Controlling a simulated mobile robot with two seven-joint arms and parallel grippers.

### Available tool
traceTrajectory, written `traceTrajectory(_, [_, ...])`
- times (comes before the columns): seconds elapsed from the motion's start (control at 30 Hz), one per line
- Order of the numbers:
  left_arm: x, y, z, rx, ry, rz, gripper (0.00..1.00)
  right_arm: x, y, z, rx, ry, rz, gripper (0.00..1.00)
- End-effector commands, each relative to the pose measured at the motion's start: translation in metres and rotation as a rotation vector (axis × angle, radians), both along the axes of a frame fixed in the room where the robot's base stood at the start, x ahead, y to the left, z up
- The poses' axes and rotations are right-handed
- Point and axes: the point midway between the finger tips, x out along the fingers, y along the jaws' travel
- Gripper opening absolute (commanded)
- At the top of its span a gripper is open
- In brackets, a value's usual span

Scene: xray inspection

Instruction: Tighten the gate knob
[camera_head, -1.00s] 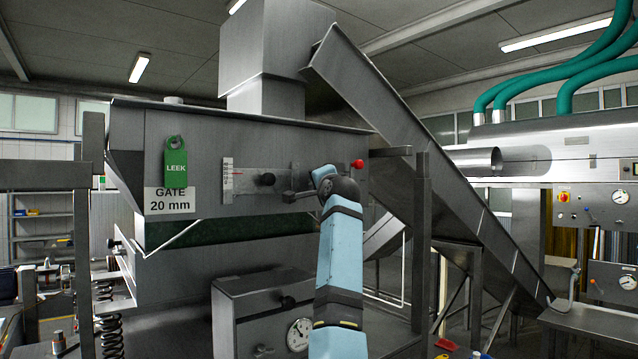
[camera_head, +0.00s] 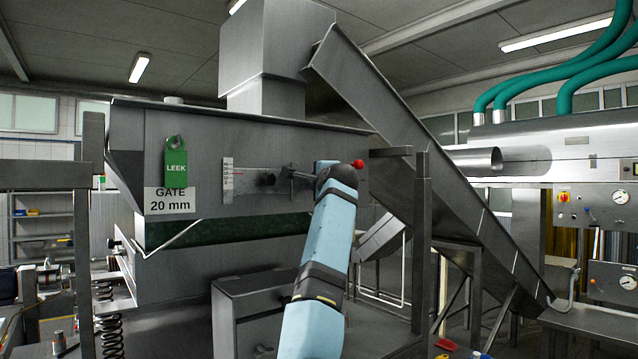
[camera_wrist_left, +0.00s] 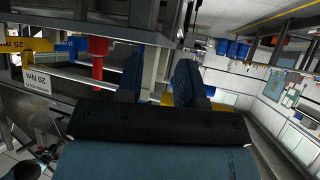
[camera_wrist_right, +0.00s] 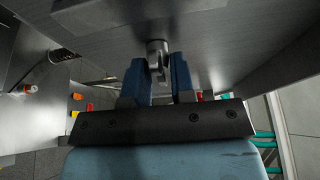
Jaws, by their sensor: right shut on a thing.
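The gate knob (camera_head: 268,179) is a small dark knob on the front of the grey steel hopper (camera_head: 215,150), beside a white scale strip (camera_head: 228,180). My right gripper (camera_head: 287,180) reaches it from the right, its fingers pointing at the panel. In the right wrist view, the blue fingers of my right gripper (camera_wrist_right: 158,76) are closed around the grey metal knob (camera_wrist_right: 157,52); the fingers hide part of it. My left gripper (camera_wrist_left: 158,76) is open and empty, with its blue fingers apart, and is not in the head view.
A green LEEK tag (camera_head: 175,160) hangs above a GATE 20 mm label (camera_head: 170,201). A red knob (camera_head: 357,163) sits right of my right wrist. A sloping chute (camera_head: 420,155) runs down to the right. A red-handled item (camera_wrist_left: 98,60) is near my left gripper.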

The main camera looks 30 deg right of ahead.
Motion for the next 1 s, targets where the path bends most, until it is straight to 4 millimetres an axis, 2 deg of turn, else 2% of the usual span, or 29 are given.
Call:
traceTrajectory(0.23, [0.000, 0.000, 0.000, 0.000, 0.000, 0.000, 0.34, -0.001, -0.001, 0.002, -0.002, -0.005, -0.002, 0.00])
traceTrajectory(0.27, [0.000, 0.000, 0.000, 0.000, 0.000, 0.000, 0.34, -0.001, -0.001, 0.002, -0.002, -0.005, -0.002, 0.25])
traceTrajectory(0.3, [0.000, 0.000, 0.000, 0.000, 0.000, 0.000, 0.34, -0.001, -0.001, 0.002, -0.001, -0.004, -0.002, 0.34])
traceTrajectory(0.67, [0.001, 0.000, -0.002, 0.002, -0.003, -0.002, 0.34, -0.005, 0.001, 0.000, -0.002, -0.003, -0.001, 0.34])
traceTrajectory(0.77, [0.002, -0.001, -0.006, 0.006, -0.009, -0.008, 0.34, -0.017, 0.005, -0.002, -0.002, -0.005, -0.002, 0.34])
traceTrajectory(1.0, [0.002, 0.000, -0.020, 0.021, -0.023, -0.035, 0.34, -0.068, 0.022, -0.003, 0.000, -0.007, -0.001, 0.34])
